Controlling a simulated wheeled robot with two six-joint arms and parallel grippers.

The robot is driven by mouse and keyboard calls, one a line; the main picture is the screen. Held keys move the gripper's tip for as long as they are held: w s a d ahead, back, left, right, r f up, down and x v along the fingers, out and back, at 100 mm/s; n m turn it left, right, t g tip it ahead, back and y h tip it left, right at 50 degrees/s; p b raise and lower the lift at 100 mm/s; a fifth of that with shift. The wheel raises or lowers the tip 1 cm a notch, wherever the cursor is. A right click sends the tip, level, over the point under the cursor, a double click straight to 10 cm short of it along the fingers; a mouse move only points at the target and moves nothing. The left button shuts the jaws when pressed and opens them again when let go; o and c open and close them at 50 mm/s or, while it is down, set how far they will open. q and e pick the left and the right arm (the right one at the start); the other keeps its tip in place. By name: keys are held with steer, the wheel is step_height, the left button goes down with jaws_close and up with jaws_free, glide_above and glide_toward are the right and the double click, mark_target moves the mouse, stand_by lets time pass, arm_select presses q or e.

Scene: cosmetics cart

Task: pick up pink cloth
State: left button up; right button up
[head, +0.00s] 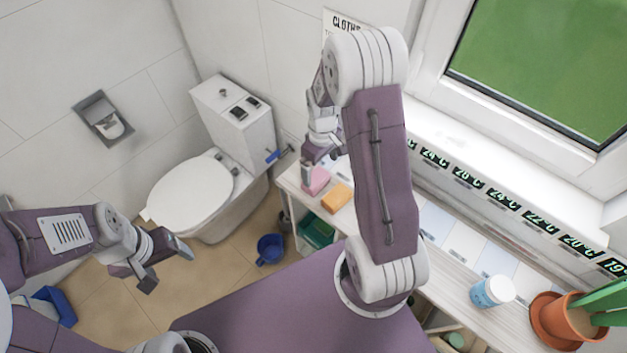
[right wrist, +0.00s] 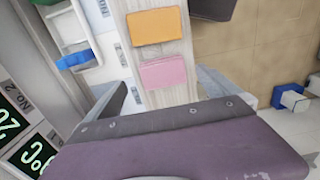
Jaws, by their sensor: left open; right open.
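The pink cloth (head: 317,181) is a small folded square at the far end of the narrow shelf, beside an orange cloth (head: 337,197). It also shows in the right wrist view as a pink cloth (right wrist: 163,72) lying flat. My right gripper (head: 321,167) is open and over the pink cloth, partly covering it in the head view. In the right wrist view the open right gripper (right wrist: 164,93) has its fingers on either side of the cloth's near edge, with nothing held. My left gripper (head: 167,268) is open and empty over the floor at left.
A white toilet (head: 192,190) stands left of the shelf (head: 450,277). A blue bucket (head: 270,248) is on the floor. A white-lidded jar (head: 492,291) and a plant pot (head: 562,318) stand on the shelf's near end. The window wall borders the shelf.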

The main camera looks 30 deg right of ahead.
mark_target(319, 180)
step_height(319, 180, down, 2)
steer(key=shift+a+f, duration=0.15)
steer(key=shift+f, duration=0.05)
step_height(319, 180, down, 5)
steer(key=shift+w+r+p, duration=0.1)
steer(key=shift+r+p, duration=0.1)
steer(key=shift+p, duration=0.6)
steer(key=shift+w+f, duration=0.1)
steer(key=shift+f, duration=0.25)
steer(key=c, duration=1.3)
